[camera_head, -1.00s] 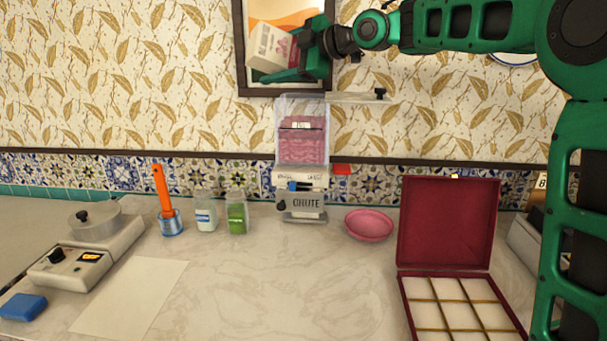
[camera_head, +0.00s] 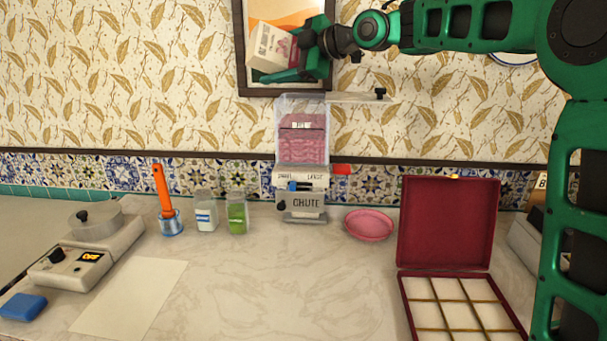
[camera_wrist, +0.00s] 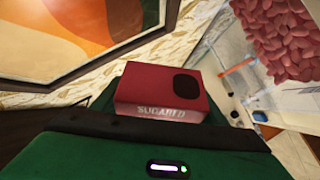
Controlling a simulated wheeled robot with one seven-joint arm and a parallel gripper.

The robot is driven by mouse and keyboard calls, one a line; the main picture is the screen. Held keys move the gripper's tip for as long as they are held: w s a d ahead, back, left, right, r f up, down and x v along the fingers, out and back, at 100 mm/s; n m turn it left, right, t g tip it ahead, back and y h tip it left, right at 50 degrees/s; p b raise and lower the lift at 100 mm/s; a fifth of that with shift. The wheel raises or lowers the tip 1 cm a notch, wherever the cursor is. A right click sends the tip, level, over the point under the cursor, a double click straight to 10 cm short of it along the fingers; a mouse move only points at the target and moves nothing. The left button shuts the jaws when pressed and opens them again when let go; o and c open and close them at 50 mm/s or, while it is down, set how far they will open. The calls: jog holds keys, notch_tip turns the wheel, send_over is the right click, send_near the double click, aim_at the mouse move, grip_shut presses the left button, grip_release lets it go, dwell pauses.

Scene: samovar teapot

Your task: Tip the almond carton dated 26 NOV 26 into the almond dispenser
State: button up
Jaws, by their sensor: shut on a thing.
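My gripper (camera_head: 300,58) is shut on a carton (camera_head: 271,47), held tilted high above the dispenser. The carton's pale face has print too small to read in the head view. In the wrist view the carton (camera_wrist: 165,90) shows a dark red side lettered "SUGARED" with a dark oval spot. The almond dispenser (camera_head: 303,178) stands on the counter by the wall, its clear hopper filled partway with pink almonds (camera_head: 303,145). The almonds (camera_wrist: 285,38) also show in the wrist view at upper right. Its front reads "CHUTE". A lid-like plate (camera_head: 358,97) sticks out right of the hopper top.
A pink bowl (camera_head: 369,225) and an open red box (camera_head: 447,222) with compartments stand right of the dispenser. A framed picture (camera_head: 242,50) hangs behind my gripper. The front middle counter is clear.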

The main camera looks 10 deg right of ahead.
dwell(0.4)
jog(key=shift+s+d+r, duration=0.1)
jog(key=shift+s, duration=0.2)
jog(key=n+h, duration=0.3)
jog(key=shift+a, duration=0.4)
jog(key=n+h, duration=0.3)
jog(key=h, duration=0.1)
jog(key=shift+d+r, duration=0.1)
jog(key=shift+d, duration=0.15)
jog(key=n+h, duration=0.1)
jog(key=d+n+t+h, duration=0.1)
jog(key=n+h, duration=0.1)
jog(key=shift+w+d+r+n+t+h, duration=0.25)
jog(key=shift+w+r+n+t+h, duration=0.05)
jog(key=shift+w+t+h, duration=0.1)
jog(key=shift+w+d+r+n+t+h, duration=0.1)
jog(key=shift+d+r+n+t+h, duration=0.25)
jog(key=shift+n+h, duration=0.25)
jog(key=shift+w+d+r+n+t+h, duration=0.1)
jog(key=shift+d+r+n+t+h, duration=0.15)
jog(key=shift+d+n+t+h, duration=0.25)
jog(key=shift+w, duration=0.1)
